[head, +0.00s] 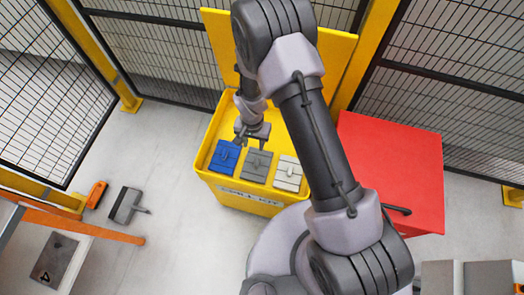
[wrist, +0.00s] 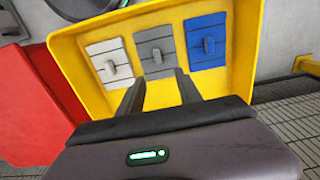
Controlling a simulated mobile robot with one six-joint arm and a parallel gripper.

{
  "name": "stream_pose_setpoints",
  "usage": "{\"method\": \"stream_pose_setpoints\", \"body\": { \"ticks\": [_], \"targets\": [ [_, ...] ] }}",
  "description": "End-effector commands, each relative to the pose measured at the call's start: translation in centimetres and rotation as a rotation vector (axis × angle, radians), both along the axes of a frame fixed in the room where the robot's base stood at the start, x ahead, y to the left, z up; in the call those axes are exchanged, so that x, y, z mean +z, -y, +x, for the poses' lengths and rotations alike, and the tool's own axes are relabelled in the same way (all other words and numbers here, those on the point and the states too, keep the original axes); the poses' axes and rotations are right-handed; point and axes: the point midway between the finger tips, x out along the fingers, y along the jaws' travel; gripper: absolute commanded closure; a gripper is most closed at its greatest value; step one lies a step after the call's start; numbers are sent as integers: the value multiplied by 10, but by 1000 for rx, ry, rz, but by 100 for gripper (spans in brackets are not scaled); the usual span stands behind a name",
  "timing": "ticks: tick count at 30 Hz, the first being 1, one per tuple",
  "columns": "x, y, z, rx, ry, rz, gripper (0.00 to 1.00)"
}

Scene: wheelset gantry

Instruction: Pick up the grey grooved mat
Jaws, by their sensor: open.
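The grey grooved mat (head: 251,171) lies in the yellow bin, between a blue mat (head: 224,156) and a white mat (head: 288,176). It has a raised tab in its middle and also shows in the wrist view (wrist: 151,58). My gripper (head: 252,141) is over the bin, near the blue and grey mats. In the wrist view its two fingers (wrist: 158,90) are apart with nothing between them. They point toward the grey mat, and no contact shows. The mat is mostly unhidden in both views.
The yellow bin (head: 247,205) has raised walls and an upright lid (head: 335,60) behind. A red box (head: 405,165) stands to its right. Mesh fencing (head: 150,55) rises behind. A grey tool (head: 126,205) lies on the floor at left, with clear floor between it and the bin.

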Motion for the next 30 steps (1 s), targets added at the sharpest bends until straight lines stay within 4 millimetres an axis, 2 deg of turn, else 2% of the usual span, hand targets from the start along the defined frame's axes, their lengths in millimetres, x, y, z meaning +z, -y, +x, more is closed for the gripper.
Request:
{"method": "stream_pose_setpoints", "body": {
  "ticks": [1, 3, 9, 17, 24, 30],
  "targets": [
    [-18, 1, -2, 0, -5, -1, 58],
    [-42, 1, -2, 0, -5, -1, 58],
    [-97, 2, -2, -1, -5, -1, 58],
    [-124, 4, -1, -1, -2, 0, 58],
    [-168, 10, -1, 0, -4, -1, 58],
    [-166, 10, -1, 0, -2, 0, 60]
  ]
}}
